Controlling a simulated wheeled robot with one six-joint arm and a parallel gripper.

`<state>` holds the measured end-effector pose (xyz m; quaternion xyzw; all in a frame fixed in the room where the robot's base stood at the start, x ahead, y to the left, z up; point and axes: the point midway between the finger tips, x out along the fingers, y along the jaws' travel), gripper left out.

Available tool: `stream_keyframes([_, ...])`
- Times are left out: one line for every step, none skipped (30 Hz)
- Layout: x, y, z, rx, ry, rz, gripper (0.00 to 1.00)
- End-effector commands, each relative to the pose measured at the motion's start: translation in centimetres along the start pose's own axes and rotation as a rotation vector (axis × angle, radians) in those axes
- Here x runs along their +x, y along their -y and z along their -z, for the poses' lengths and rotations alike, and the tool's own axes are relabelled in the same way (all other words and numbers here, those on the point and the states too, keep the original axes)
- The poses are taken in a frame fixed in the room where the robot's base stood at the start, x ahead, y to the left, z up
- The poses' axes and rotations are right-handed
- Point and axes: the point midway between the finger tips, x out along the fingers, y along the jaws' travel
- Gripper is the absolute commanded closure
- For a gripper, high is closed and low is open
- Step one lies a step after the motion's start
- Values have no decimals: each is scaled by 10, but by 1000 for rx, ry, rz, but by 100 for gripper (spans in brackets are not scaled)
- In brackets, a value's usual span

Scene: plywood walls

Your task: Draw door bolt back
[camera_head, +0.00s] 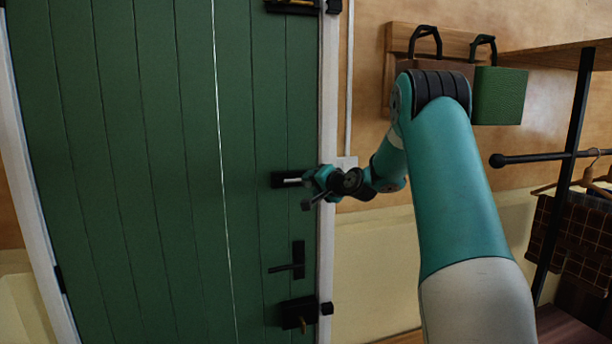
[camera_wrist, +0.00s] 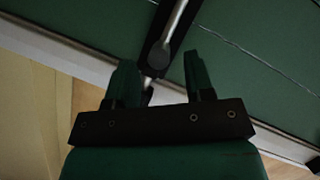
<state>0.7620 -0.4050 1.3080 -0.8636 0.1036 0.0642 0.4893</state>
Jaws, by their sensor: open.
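The green plank door (camera_head: 150,170) fills the left of the head view and looks closed. A black door bolt (camera_head: 288,179) with a silver rod is mounted at mid-height by the door's right edge. My gripper (camera_head: 312,183) is at the right end of this bolt and hides part of it. In the wrist view the bolt's silver rod (camera_wrist: 174,22) runs in its black mount towards the gap between my fingers. My gripper (camera_wrist: 161,68) is open, one finger on each side of the bolt's near end. I cannot tell if either finger touches it.
A black lever handle (camera_head: 289,264) and a lower black latch (camera_head: 298,314) sit below on the door. Another black fitting (camera_head: 291,6) is at the top. The white door frame (camera_head: 327,240) is beside my gripper. A green bag (camera_head: 499,96) hangs right, near a clothes rail (camera_head: 535,157).

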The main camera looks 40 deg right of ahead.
Motion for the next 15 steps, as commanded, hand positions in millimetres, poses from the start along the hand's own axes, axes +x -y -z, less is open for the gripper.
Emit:
stream_keyframes([9,4,1,-1,3,0,52])
stream_keyframes([14,3,0,0,4,0,52])
stream_keyframes([20,3,1,0,3,0,52])
stream_keyframes([24,2,0,1,3,-1,52])
stream_keyframes([27,2,1,0,2,-1,52])
stream_keyframes([31,2,0,0,2,-1,52])
stream_keyframes([33,1,0,0,2,-1,52])
stream_keyframes([35,1,0,0,1,0,52])
stream_keyframes([37,1,0,0,1,0,52])
stream_keyframes([38,1,0,0,1,0,52])
stream_keyframes([39,0,0,0,1,0,52])
stream_keyframes([40,0,0,0,0,0,52])
stream_keyframes([40,0,0,0,0,0,52])
stream_keyframes([40,0,0,0,0,0,52])
stream_keyframes([40,0,0,0,0,0,52])
